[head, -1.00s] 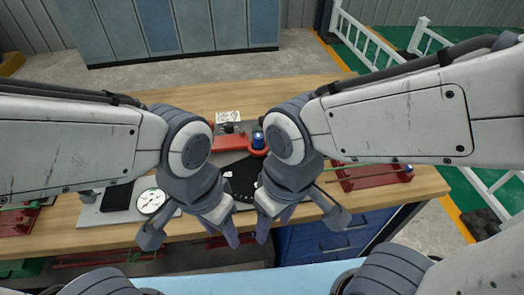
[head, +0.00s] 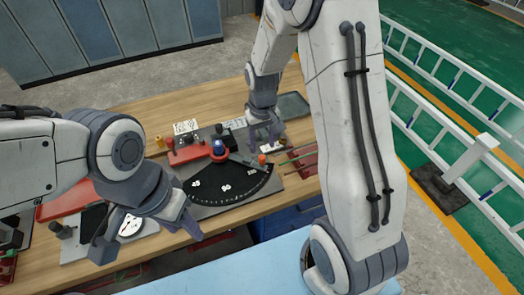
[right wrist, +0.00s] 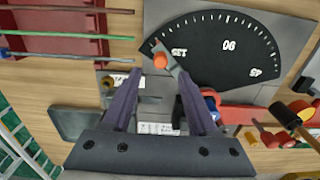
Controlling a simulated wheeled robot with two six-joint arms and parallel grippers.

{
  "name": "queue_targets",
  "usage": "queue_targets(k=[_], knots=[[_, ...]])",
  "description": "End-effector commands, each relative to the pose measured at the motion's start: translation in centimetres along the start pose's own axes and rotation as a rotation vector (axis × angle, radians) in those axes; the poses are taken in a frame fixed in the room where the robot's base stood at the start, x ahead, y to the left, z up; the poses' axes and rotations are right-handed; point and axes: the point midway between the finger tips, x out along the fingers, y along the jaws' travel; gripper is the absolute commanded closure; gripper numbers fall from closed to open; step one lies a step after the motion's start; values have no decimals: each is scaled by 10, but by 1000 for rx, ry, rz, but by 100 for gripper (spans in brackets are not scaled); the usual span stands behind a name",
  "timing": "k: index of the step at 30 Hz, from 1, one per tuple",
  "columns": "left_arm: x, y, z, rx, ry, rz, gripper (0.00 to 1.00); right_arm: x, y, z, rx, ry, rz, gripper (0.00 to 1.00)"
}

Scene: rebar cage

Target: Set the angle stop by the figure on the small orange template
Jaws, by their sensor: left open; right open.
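The angle stop is a black fan-shaped dial (head: 205,190) with white marks on a grey plate. Its pointer arm ends in an orange knob (head: 261,159), and a blue knob (head: 218,147) sits at its pivot. In the right wrist view the dial (right wrist: 215,70) carries ticks and lettering, and the orange knob (right wrist: 161,61) shows just past and between the fingertips. My right gripper (right wrist: 158,78) is open and empty, above the arm's end; it also shows in the head view (head: 267,139). My left gripper (head: 188,224) is open, left of the dial. I cannot make out the orange template for certain.
A white card (head: 185,126) and a red block (head: 188,154) lie behind the dial. A red rack with rods (head: 304,160) stands right of it. A dark tray (head: 292,106) lies at the back right. A round white gauge (head: 130,225) is at the left.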

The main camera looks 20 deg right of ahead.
Motion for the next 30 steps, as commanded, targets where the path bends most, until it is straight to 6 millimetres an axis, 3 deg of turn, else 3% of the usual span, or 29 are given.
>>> queue_targets(k=[3,9,20,21,25,26,30], knots=[[-5,0,0,0,0,0,50,22,-1,1,-1,-6,0,41],[-8,1,0,-1,0,0,50,46,-1,1,-1,-3,0,41],[-9,1,0,0,0,0,50,54,-1,0,-2,1,0,41],[-9,1,0,0,0,0,50,54,-1,0,-2,1,0,45],[-9,1,0,0,0,0,50,54,-1,0,-1,0,0,95],[-9,1,0,0,0,0,50,54,-1,0,-1,0,0,100],[-9,1,0,0,0,0,50,54,-1,0,-1,0,0,100]])
